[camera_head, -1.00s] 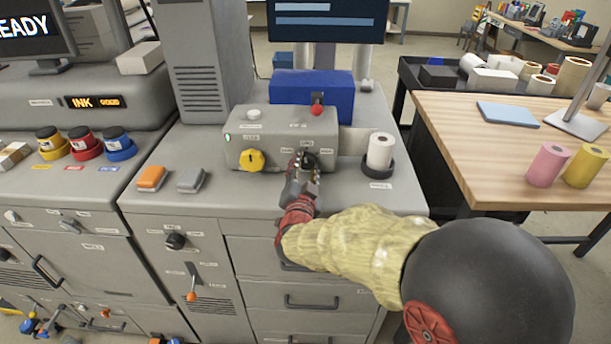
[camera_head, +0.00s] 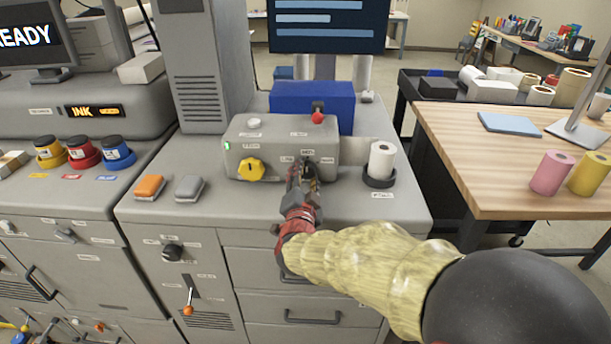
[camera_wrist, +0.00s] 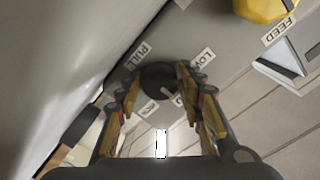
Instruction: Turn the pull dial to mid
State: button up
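The pull dial (camera_wrist: 160,79) is a round black knob with a white pointer mark, on the front of a grey box (camera_head: 262,135). In the wrist view it sits between the two fingertips, with labels reading PULL and LOW beside it; other small labels are partly hidden or too blurred to read. My gripper (camera_head: 304,172) reaches up to the right part of the box front and covers most of the dial in the head view. In the wrist view, my gripper (camera_wrist: 159,86) has a finger on each side of the knob, and both appear to touch it.
A yellow knob (camera_head: 250,169), labelled FEED in the wrist view, is left of the dial. A red-tipped lever (camera_head: 318,117) stands above it. A white roll (camera_head: 382,160) stands close on the right. Orange (camera_head: 149,187) and grey (camera_head: 189,188) blocks lie left.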

jog(key=o, duration=0.3)
jog(key=shift+o, duration=0.2)
jog(key=s, duration=1.2)
jog(key=shift+a+r, duration=0.25)
jog(key=shift+a, duration=0.1)
